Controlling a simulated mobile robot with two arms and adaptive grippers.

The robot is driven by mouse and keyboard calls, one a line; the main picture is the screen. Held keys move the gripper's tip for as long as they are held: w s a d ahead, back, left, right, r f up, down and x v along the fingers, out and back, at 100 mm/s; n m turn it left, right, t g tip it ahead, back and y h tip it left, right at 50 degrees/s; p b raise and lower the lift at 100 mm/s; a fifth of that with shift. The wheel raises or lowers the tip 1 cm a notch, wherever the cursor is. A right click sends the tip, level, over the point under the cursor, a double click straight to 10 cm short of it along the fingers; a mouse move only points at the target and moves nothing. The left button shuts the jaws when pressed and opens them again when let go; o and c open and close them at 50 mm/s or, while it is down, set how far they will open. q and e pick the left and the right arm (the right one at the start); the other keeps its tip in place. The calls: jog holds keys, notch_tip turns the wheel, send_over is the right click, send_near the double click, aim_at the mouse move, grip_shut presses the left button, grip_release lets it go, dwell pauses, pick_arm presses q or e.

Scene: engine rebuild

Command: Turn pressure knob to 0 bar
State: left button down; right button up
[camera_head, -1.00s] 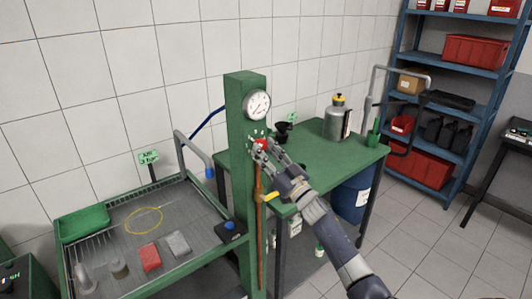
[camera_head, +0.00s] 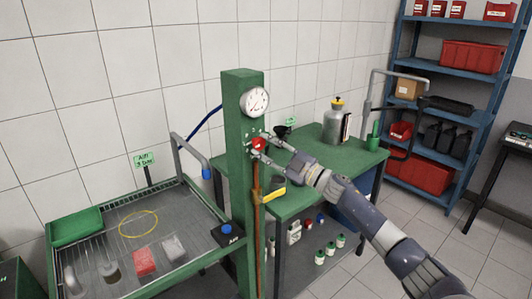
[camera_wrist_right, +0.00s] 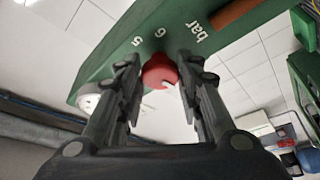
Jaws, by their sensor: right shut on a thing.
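The red pressure knob (camera_head: 257,143) sits on the front of the green post (camera_head: 240,180), below the round white gauge (camera_head: 255,101). My right gripper (camera_head: 262,147) reaches in from the right, its fingers on either side of the knob and shut on it. In the right wrist view the knob (camera_wrist_right: 159,71) lies between the two fingertips (camera_wrist_right: 158,76), beside the white marks "5", "6" and "bar". The knob's pointer and the gauge reading are too small to tell. My left gripper is not in view.
A wash tray (camera_head: 190,262) stands left. A green table (camera_head: 300,190) with a grey canister (camera_head: 337,125) stands right. Blue shelves (camera_head: 402,60) are behind.

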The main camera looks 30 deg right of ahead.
jog(key=n, duration=0.1)
jog(key=n+g, duration=0.1)
jog(key=n, duration=0.2)
jog(key=shift+d+r+g+y, duration=0.15)
jog(key=shift+r+g+y, duration=0.15)
jog(key=shift+y, duration=0.1)
jog(key=shift+r+n+g+p, duration=0.1)
jog(key=shift+n+g+p, duration=0.55)
jog(key=shift+n, duration=1.55)
jog(key=o, duration=1.1)
jog(key=shift+c, duration=0.2)
jog(key=shift+s+d+g+h, duration=0.25)
jog(key=shift+s+h, duration=0.05)
jog(key=shift+s, duration=0.15)
jog(key=v, duration=1.1)
